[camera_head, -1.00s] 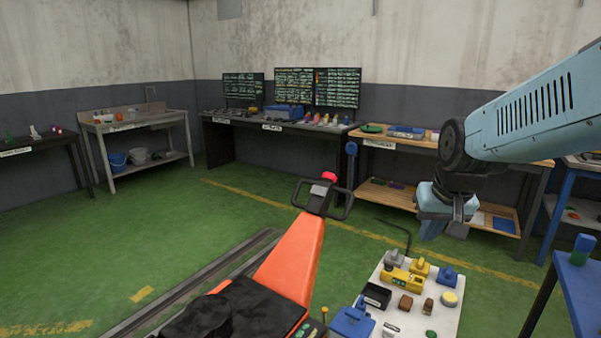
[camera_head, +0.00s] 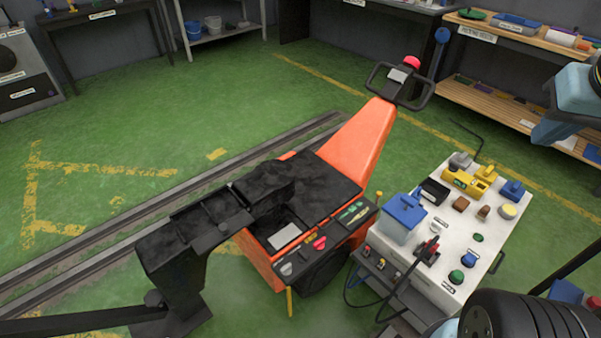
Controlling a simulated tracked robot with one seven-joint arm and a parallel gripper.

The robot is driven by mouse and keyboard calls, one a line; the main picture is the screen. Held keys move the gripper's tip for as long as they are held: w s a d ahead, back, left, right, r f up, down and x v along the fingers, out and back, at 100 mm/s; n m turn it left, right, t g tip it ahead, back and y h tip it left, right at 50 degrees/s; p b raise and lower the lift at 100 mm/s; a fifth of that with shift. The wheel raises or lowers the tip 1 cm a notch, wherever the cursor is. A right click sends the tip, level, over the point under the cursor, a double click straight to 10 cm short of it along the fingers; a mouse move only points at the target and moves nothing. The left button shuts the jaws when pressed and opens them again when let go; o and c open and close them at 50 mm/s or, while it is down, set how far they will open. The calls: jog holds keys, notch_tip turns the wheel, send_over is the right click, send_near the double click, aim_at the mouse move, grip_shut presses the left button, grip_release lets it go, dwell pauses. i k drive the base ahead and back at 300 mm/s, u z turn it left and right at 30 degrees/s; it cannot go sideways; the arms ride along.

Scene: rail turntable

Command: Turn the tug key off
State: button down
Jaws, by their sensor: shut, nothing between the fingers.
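The orange tug (camera_head: 360,145) stands on the green floor in the middle of the view, with a black deck and a looped black handle (camera_head: 398,85) with a red knob on top. A dark control panel (camera_head: 345,228) along its right side carries a red control (camera_head: 319,243), grey controls (camera_head: 286,269) and green labels. I cannot tell which of these is the key, or how the key is turned. My gripper (camera_head: 556,125) is partly in view at the right edge, light blue, shut and empty. It is well apart from the tug's panel.
A white-topped cart (camera_head: 450,225) with boxes, knobs and cables stands close to the tug's right side. Floor rails (camera_head: 190,208) run along its left. A wooden bench (camera_head: 510,105) stands behind at right. Green floor is open at left.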

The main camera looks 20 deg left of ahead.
aim_at(287, 269)
jog(key=u, duration=1.2)
jog(key=k, duration=0.45)
jog(key=u, duration=0.3)
jog(key=i, duration=0.45)
jog(key=z, duration=0.15)
